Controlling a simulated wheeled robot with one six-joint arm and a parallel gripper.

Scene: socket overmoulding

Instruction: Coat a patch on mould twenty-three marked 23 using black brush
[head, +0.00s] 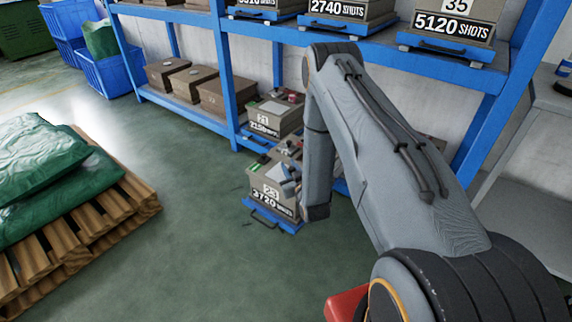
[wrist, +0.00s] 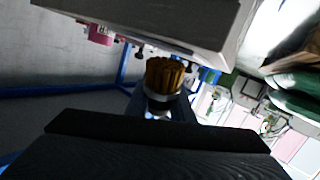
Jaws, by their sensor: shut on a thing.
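The mould marked 23 (head: 262,190), a grey-brown box labelled 3720 SHOTS, sits on a blue tray (head: 272,220) low at the shelf's front. My gripper (head: 289,177) is beside the mould's upper right and partly covers it. In the wrist view my gripper (wrist: 160,122) is shut on a brush, whose brown bristles (wrist: 164,76) and pale metal collar show beyond the dark jaws. The brush's handle is mostly hidden. A grey box-like body (wrist: 150,22) fills the top of that view, close to the bristles. I cannot tell whether they touch it.
Another mould (head: 272,118) labelled 2150 stands behind on the lower shelf. Several brown boxes (head: 180,80) sit left of it in the blue rack (head: 228,75). A pallet (head: 130,195) with green sacks stands at left. The floor between is clear.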

